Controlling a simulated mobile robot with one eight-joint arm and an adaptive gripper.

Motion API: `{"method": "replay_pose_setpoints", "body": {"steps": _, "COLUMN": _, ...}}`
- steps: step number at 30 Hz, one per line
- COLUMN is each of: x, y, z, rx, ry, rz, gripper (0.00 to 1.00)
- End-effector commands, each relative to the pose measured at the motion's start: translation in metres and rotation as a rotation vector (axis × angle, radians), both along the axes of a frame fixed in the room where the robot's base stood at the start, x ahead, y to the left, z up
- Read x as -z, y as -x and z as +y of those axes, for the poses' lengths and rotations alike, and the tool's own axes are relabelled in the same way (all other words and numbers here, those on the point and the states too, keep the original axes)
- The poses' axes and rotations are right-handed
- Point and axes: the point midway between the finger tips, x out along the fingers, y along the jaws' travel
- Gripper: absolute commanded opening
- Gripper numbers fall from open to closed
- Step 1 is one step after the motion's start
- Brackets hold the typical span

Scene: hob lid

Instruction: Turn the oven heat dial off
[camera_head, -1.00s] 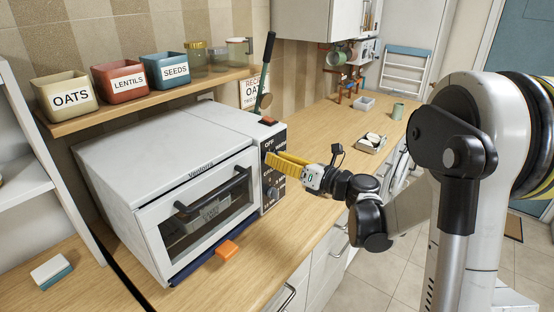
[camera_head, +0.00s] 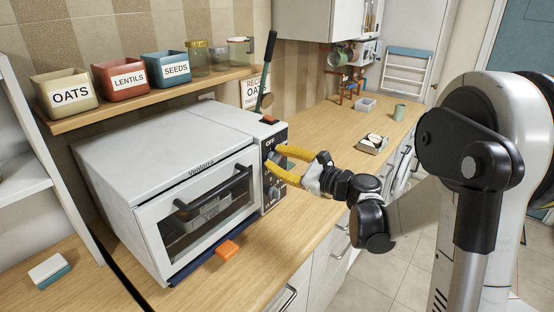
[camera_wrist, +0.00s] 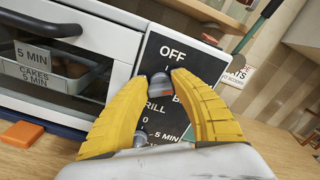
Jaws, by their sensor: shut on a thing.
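The oven's upper dial (camera_wrist: 160,86) is a grey knob with a red mark, on a black panel (camera_wrist: 194,62) below the word OFF. In the wrist view the red mark is on its lower right side, away from OFF. My gripper (camera_wrist: 162,76) has its yellow fingers on either side of this dial, shut on it. In the head view my gripper (camera_head: 272,161) reaches the panel from the right and its fingers partly cover the dial. The white toaster oven (camera_head: 160,150) stands on the counter with its door closed.
A lower knob (camera_wrist: 140,140) sits close under my fingers. An orange block (camera_head: 227,249) lies before the oven. The counter to the right (camera_head: 325,125) is mostly clear.

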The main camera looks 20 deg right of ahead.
Motion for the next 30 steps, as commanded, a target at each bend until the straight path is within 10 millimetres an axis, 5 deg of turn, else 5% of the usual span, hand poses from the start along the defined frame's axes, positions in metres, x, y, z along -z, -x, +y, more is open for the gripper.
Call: {"method": "replay_pose_setpoints", "body": {"steps": 30, "x": 0.0041, "y": 0.0010, "z": 0.0023, "rx": 0.001, "ry": 0.722, "rz": -0.525, "gripper": 0.00}}
